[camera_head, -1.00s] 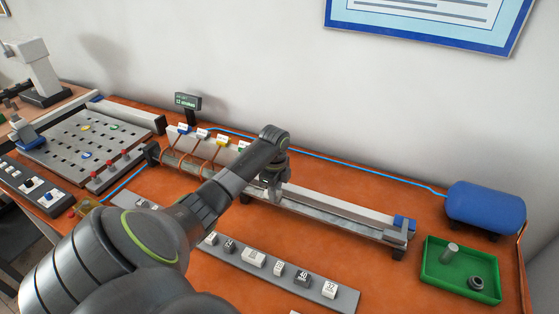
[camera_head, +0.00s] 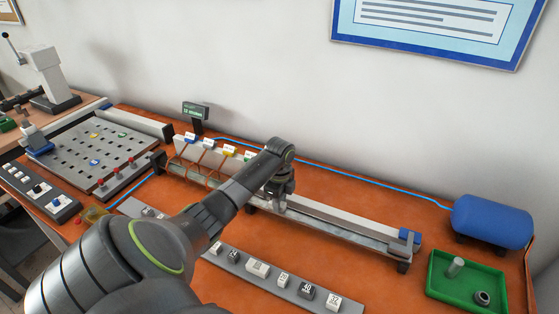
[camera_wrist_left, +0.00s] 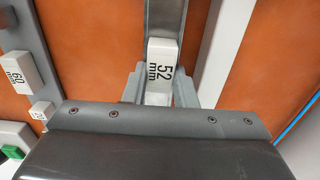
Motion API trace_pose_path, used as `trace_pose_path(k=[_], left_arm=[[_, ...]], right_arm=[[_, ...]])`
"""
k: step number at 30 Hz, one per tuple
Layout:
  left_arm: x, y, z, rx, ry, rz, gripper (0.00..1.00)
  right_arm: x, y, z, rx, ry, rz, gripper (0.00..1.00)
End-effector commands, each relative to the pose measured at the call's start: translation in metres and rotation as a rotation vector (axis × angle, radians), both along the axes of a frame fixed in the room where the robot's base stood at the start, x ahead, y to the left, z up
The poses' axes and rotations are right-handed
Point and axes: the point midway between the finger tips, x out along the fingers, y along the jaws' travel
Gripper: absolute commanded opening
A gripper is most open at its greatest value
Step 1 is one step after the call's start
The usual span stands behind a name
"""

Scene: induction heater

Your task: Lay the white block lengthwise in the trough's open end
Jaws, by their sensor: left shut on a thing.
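The white block (camera_wrist_left: 162,62), marked "52 mm", sits between the fingers of my left gripper (camera_wrist_left: 160,85) in the left wrist view. The gripper is shut on it. The metal trough (camera_wrist_left: 166,18) runs on from the block's far end, in line with it. I cannot tell whether the block rests in the trough or is held just above it. In the head view my left gripper (camera_head: 279,190) is over the trough (camera_head: 345,229), around the middle of the rig, and the block cannot be made out there. My right gripper is not in view.
A grey rack (camera_head: 270,278) with several marked blocks lies in front of the trough. A coil section (camera_head: 205,165) with coloured tags stands to its left. A blue tank (camera_head: 492,221) and a green tray (camera_head: 452,288) are at the right. A blue hose runs behind.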

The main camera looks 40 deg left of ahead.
Motion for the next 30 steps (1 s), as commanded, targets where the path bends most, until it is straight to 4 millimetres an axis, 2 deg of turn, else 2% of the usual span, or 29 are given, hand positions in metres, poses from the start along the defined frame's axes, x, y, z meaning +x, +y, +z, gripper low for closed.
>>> trace_pose_path(k=[4, 5, 10, 18, 22, 26, 30], left_arm=[[0.000, 0.000, -0.001, 0.000, 0.001, 0.000, 0.01], [0.000, 0.000, -0.001, 0.000, 0.001, 0.000, 0.29], [0.000, 0.000, -0.001, 0.000, 0.001, 0.000, 0.50], [0.000, 0.000, 0.000, -0.001, 0.001, 0.000, 0.50], [0.001, 0.000, 0.009, 0.000, -0.002, 0.000, 0.50], [0.001, 0.001, 0.031, 0.002, -0.004, -0.002, 0.50], [0.001, 0.001, 0.065, 0.003, -0.005, -0.002, 0.50]], right_arm=[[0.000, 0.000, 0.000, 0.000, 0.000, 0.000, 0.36], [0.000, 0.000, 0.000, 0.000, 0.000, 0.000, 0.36], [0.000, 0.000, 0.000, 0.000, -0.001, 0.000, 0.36], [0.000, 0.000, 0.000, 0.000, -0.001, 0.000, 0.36], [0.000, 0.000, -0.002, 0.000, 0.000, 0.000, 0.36], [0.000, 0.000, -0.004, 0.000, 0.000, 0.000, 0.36], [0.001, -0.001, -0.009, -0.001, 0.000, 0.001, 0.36]])
